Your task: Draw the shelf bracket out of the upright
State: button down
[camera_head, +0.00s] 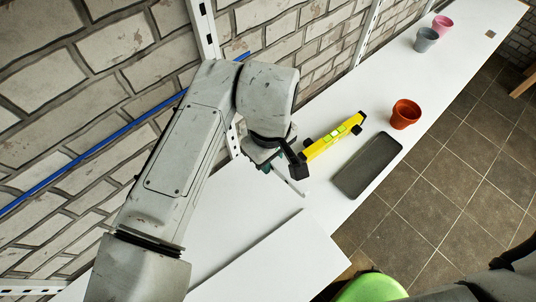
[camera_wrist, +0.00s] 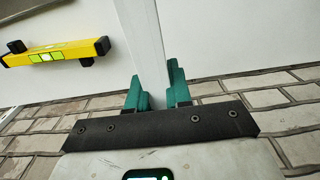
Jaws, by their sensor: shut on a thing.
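My gripper (camera_head: 277,164) is shut on the shelf bracket, a pale, narrow bar. In the wrist view the bracket (camera_wrist: 146,40) stands between the green fingertips (camera_wrist: 156,90) and runs up out of the picture. In the head view a thin end of the bracket (camera_head: 291,184) sticks out below the gripper, over the white surface. The slotted white upright (camera_head: 205,30) runs down the brick wall behind my arm. My arm hides where the bracket would meet the upright, so I cannot tell whether they are joined.
A yellow level (camera_head: 333,139), also in the wrist view (camera_wrist: 55,53), lies right of the gripper. Beyond are a dark tray (camera_head: 368,165), a terracotta pot (camera_head: 405,113), grey (camera_head: 426,40) and pink (camera_head: 442,24) pots. A blue bar (camera_head: 90,143) runs along the wall.

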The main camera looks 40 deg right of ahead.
aim_at(302, 186)
jog(key=shift+s, duration=0.1)
jog(key=shift+s, duration=1.4)
jog(key=shift+s, duration=0.1)
jog(key=shift+s+p, duration=0.35)
jog(key=shift+s, duration=1.05)
jog(key=shift+s, duration=0.1)
jog(key=shift+s, duration=1.4)
